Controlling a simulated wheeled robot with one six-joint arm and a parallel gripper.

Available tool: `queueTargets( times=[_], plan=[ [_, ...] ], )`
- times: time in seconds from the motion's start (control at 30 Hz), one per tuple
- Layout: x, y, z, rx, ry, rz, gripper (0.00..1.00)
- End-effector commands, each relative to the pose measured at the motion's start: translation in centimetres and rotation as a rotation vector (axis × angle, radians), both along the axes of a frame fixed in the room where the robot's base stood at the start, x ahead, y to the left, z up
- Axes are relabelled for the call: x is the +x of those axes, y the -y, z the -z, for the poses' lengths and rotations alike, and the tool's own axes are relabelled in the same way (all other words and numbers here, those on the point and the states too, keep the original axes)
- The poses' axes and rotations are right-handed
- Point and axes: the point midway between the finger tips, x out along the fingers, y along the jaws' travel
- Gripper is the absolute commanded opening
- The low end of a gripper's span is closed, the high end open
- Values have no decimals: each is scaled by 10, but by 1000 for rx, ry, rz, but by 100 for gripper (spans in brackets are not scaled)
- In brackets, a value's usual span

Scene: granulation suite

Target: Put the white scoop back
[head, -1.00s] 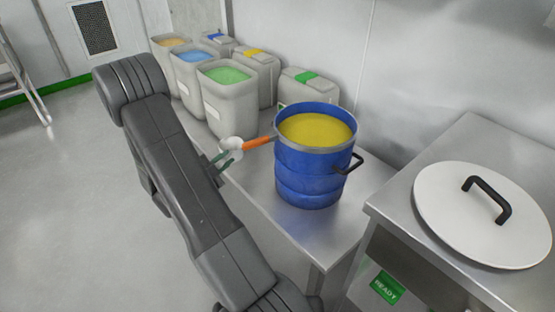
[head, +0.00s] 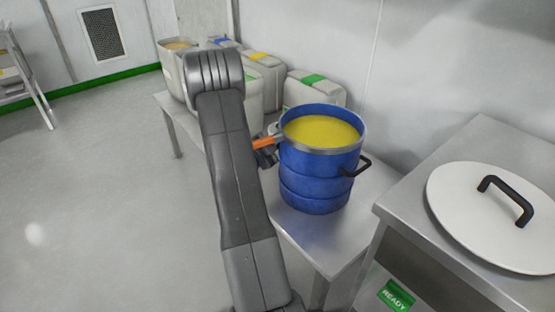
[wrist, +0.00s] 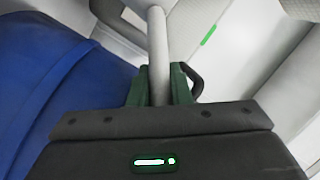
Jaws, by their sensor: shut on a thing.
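My gripper (wrist: 161,85) is shut on a pale rod, which I take to be the handle of the white scoop (wrist: 157,45), in the wrist view. The rod runs up between the green fingers. The scoop's bowl cannot be made out for certain. In the head view my arm hides most of the gripper (head: 267,157), which is beside the left side of the blue drum (head: 315,180). The drum holds yellow powder (head: 320,131) and also fills the left of the wrist view (wrist: 60,90). An orange piece (head: 265,142) shows at the drum's left rim; I cannot tell what it belongs to.
Several pale containers stand behind on the steel bench, one with a green label (head: 313,78) and one with a yellow label (head: 261,57). A higher steel counter (head: 400,200) at right carries a white lid (head: 470,215) with a black handle. The floor at left is clear.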

Motion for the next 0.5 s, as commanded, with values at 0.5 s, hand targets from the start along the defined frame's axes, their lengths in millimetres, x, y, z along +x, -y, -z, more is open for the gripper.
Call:
queueTargets(
  times=[0.5],
  plan=[
    [-1,-3,64,-1,-2,-2,0]
  ],
)
